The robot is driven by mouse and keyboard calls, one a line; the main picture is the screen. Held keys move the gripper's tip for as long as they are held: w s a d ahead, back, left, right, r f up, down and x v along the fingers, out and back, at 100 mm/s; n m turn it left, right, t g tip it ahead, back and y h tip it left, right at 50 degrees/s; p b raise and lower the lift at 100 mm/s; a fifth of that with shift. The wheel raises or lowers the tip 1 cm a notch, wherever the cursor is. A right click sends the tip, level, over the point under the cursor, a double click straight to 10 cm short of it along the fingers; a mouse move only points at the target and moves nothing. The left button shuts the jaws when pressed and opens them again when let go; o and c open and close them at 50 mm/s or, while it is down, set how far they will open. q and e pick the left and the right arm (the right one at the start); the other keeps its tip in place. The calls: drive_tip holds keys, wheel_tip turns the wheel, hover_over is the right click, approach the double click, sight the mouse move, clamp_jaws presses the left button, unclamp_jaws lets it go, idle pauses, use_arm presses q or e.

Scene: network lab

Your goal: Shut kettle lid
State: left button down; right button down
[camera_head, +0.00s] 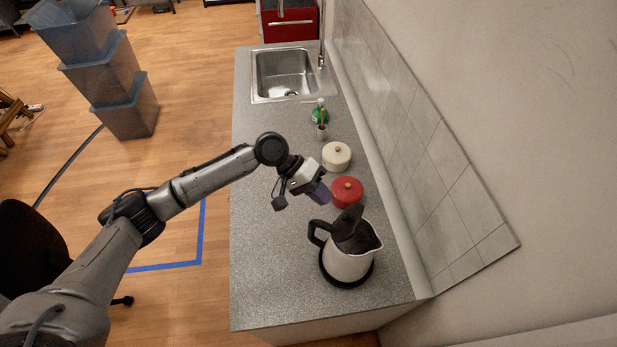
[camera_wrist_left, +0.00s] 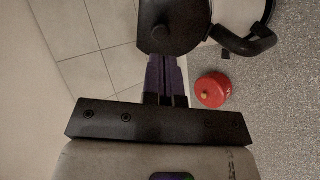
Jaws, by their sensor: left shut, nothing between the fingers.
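A white kettle (camera_head: 348,265) with a black handle (camera_head: 316,236) stands on its black base on the grey counter. Its dark lid (camera_head: 352,228) is tilted up and open. My left gripper (camera_head: 323,195) is shut and empty, just beyond the raised lid in the head view. In the left wrist view, the lid (camera_wrist_left: 174,27) shows dark and round just past the purple fingers (camera_wrist_left: 166,78), with the handle (camera_wrist_left: 248,42) to its right. I cannot tell whether the fingers touch the lid. My right gripper is not in view.
A red lidded pot (camera_head: 347,191) stands close to my left gripper, and it also shows in the left wrist view (camera_wrist_left: 213,90). A cream pot (camera_head: 336,155), a green bottle (camera_head: 320,112) and a sink (camera_head: 285,74) lie farther back. A tiled wall (camera_head: 440,185) borders the counter's right side. The counter's left part is clear.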

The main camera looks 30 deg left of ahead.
sight(344, 215)
use_arm(q)
drive_tip(key=p+x, duration=0.1)
drive_tip(key=x, duration=0.3)
drive_tip(key=shift+d+f, duration=0.2)
drive_tip(key=shift+d, duration=0.1)
drive_tip(key=shift+d+f, duration=0.15)
drive_tip(key=shift+f, duration=0.05)
drive_tip(key=shift+w+d, duration=0.1)
